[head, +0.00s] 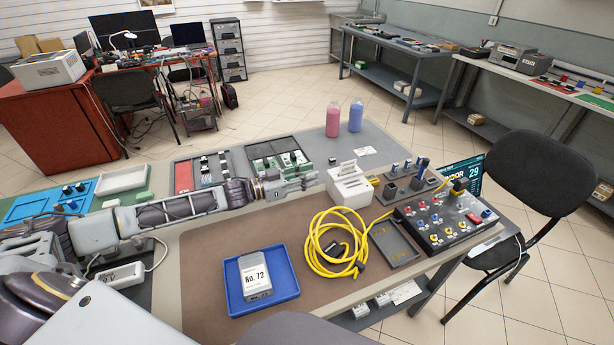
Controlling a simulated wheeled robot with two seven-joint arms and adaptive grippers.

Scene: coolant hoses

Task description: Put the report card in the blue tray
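The blue tray (287,283) lies on the brown mat at the front of the table. A grey device labelled "No. 72" (255,276) is in it. A white box (350,188) with upright slots or cards in its top stands behind the yellow cable. A small white printed card (365,151) lies flat on the grey mat behind the box. I cannot tell which of these is the report card. My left gripper (312,181) reaches in from the left, its fingertips just left of the white box. Its finger gap is too small to judge. My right gripper is not in view.
A coiled yellow cable (322,251) and a dark grey shallow tray (393,243) lie right of the blue tray. A control panel (445,217) stands at the right edge. Pink (333,122) and blue (356,116) bottles stand at the back. The mat left of the blue tray is clear.

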